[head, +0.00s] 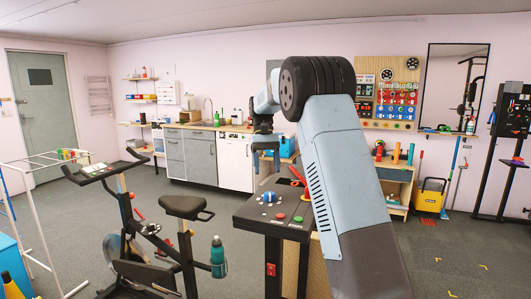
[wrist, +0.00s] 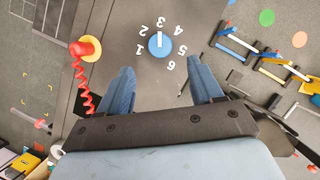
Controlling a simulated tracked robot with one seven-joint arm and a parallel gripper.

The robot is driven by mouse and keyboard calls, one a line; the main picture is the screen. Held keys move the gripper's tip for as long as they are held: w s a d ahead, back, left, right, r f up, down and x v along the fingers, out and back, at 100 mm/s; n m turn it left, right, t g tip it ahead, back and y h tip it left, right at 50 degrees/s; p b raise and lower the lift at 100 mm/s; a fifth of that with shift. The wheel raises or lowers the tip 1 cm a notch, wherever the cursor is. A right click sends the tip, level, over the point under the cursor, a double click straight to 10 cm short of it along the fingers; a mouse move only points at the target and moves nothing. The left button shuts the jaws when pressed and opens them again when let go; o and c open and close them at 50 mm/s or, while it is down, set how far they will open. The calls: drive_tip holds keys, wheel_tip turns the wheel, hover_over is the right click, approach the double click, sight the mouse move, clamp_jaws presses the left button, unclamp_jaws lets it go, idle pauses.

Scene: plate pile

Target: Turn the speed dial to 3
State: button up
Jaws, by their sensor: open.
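The blue speed dial (wrist: 159,46) sits on a dark console top, ringed by white numerals, in the wrist view. Its white mark points up in the picture, roughly toward the 3. The dial also shows small in the head view (head: 268,197). My gripper (wrist: 160,77) is open and empty, with its two blue fingers wide apart. In the wrist view the dial lies just beyond the gap between the fingertips, uncovered. In the head view my gripper (head: 266,169) hangs above the console, apart from the dial.
A red knob on a yellow base (wrist: 85,47) with a coiled red cord sits left of the dial. In the head view, red (head: 280,216) and green (head: 298,219) buttons lie on the console. An exercise bike (head: 170,225) stands to its left.

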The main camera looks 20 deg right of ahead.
drive_tip(key=shift+v, duration=2.7)
drive_tip(key=s+r+t, duration=0.3)
drive_tip(key=s, duration=0.9)
drive_tip(key=s+r+t, duration=0.2)
drive_tip(key=s+r, duration=0.2)
drive_tip(key=s, duration=0.7)
drive_tip(key=s+f+t, duration=0.2)
drive_tip(key=s+f, duration=0.3)
drive_tip(key=s, duration=0.5)
drive_tip(key=s+f+t, duration=0.3)
drive_tip(key=s+f, duration=0.1)
drive_tip(key=s, duration=0.6)
drive_tip(key=shift+d+f, duration=0.2)
drive_tip(key=shift+f, duration=0.2)
